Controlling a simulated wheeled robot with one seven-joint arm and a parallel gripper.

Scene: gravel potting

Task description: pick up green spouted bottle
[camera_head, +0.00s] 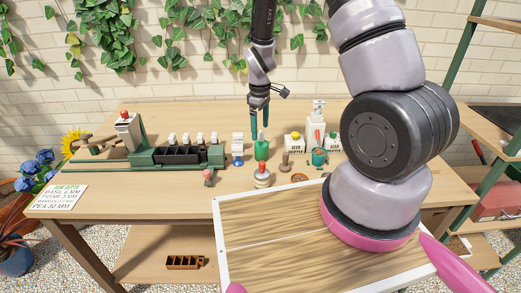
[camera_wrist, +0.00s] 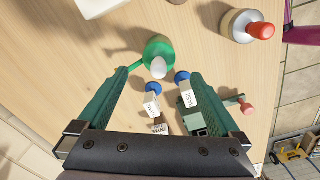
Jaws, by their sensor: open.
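The green spouted bottle (camera_head: 261,150) stands upright on the wooden table in the head view. It has a round green body and a pale top, seen from above in the wrist view (camera_wrist: 160,50). Its spout points to the left there. My gripper (camera_head: 260,114) points down just above the bottle, with its green fingers apart. In the wrist view my gripper (camera_wrist: 156,74) is open and empty, and the bottle lies just beyond the fingertips, roughly centred between them. The lower part of the bottle is hidden from above.
A blue-and-white bottle (camera_head: 238,148) is to the left, beside the green seeding machine (camera_head: 180,154). A small brown item (camera_head: 285,162) and a teal pot (camera_head: 319,157) are to the right.

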